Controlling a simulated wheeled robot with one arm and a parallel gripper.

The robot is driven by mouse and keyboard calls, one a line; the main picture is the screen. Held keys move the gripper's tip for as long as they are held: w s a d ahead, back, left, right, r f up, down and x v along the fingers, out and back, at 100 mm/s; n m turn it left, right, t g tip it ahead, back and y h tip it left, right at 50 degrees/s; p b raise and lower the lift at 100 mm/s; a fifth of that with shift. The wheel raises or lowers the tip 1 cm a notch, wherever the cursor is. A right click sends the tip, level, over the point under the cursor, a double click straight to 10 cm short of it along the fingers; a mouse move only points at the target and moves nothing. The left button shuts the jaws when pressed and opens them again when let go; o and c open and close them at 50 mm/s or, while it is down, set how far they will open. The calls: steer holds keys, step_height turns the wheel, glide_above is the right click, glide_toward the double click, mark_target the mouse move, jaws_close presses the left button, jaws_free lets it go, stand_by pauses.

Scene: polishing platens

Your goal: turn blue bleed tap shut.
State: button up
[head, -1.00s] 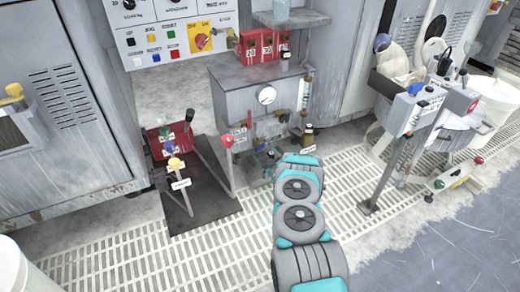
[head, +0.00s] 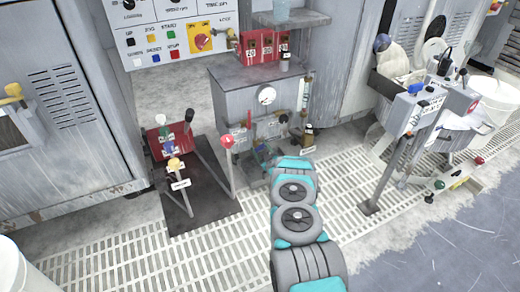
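My arm reaches forward from the bottom of the head view to the pipework (head: 268,130) on the front of a grey cabinet with a round gauge (head: 267,96). My gripper (head: 264,156) appears to be low by this pipework, just left of the arm's far end. It is too small and cluttered to tell its fingers or whether it touches anything. I cannot make out a blue bleed tap there for certain. A blue knob (head: 169,148) shows on a lever stand at the left, between a white and a yellow knob.
A red-knobbed lever (head: 227,142) stands close left of the pipework. Red boxes (head: 263,46) sit on the cabinet. A control post (head: 392,165) stands at the right. The slatted floor (head: 150,262) in front is mostly clear.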

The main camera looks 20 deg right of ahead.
steer(key=c, duration=0.8)
steer(key=shift+f+m+b, duration=0.15)
steer(key=shift+m+b, duration=0.45)
steer(key=shift+m, duration=0.4)
steer(key=shift+r+m+b, duration=0.2)
steer(key=shift+m+b, duration=0.25)
steer(key=shift+m, duration=0.85)
steer(key=o, duration=1.4)
steer(key=shift+c, duration=0.2)
steer(key=shift+s, duration=0.1)
steer(key=s, duration=0.7)
steer(key=shift+s+d+p, duration=0.15)
steer(key=shift+s+p, duration=0.15)
steer(key=shift+p, duration=0.1)
